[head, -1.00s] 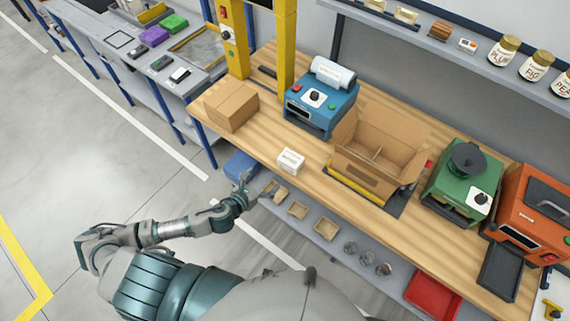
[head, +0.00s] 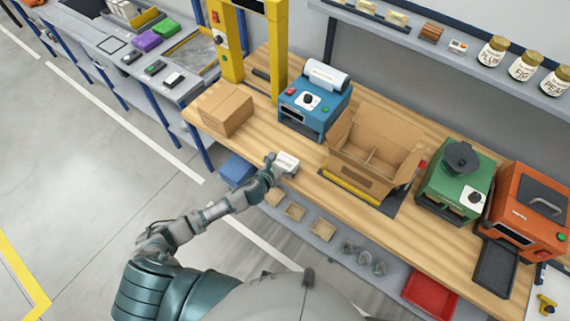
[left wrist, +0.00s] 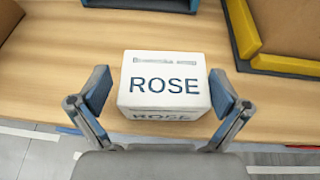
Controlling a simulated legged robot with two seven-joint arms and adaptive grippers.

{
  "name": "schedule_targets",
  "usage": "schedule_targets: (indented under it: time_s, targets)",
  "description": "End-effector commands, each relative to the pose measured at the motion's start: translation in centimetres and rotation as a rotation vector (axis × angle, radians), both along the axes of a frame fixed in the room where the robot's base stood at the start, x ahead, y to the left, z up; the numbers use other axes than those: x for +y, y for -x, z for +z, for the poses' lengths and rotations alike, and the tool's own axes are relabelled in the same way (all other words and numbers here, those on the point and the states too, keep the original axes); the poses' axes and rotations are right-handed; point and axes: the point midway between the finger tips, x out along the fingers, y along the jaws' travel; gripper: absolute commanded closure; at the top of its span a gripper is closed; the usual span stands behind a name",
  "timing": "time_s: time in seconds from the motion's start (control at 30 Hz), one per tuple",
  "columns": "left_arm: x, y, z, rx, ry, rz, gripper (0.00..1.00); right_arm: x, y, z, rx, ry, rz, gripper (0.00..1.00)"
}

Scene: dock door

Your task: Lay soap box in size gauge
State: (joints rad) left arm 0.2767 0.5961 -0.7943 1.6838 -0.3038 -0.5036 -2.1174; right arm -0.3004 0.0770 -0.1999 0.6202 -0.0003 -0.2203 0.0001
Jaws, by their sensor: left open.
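A small white box lettered ROSE, the soap box (head: 288,163), lies on the wooden bench near its front edge. It also shows in the left wrist view (left wrist: 165,85), centred between the fingers. My left gripper (left wrist: 160,91) is open, with one blue-padded finger on each side of the box. A gap shows at the left pad; the right pad is very near the box. In the head view my left gripper (head: 274,166) partly hides the box. I cannot tell which thing is the size gauge. My right gripper is out of view.
A closed carton (head: 226,109) and a blue machine (head: 313,108) stand behind the soap box. An open carton (head: 372,150) with a yellow bar in front stands to the right. A yellow frame (head: 228,50) rises at the back. Small trays lie on the shelf below.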

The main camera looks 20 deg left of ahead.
Motion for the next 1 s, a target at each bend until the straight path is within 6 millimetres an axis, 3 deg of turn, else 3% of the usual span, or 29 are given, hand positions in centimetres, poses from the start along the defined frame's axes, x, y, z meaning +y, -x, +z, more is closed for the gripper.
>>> schedule_targets:
  time_s: [0.3, 0.5, 0.6, 0.83, 1.0]
  targets:
    - [-0.3, -0.7, -0.3, -0.001, 0.001, -0.001, 0.0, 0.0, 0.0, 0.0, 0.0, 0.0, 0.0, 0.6]
    - [-0.2, -0.7, -0.3, 0.0, 0.001, -0.001, 0.5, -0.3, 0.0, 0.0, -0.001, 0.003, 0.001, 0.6]
    - [-0.2, -0.7, -0.2, -0.002, 0.002, -0.001, 0.69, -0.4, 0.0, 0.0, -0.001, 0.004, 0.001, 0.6]
    - [-0.2, -0.7, -0.1, -0.001, 0.001, -0.001, 0.69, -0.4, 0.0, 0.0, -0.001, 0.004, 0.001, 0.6]
    - [-0.2, -0.7, 1.1, -0.004, -0.001, -0.002, 0.69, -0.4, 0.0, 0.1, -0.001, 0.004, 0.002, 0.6]
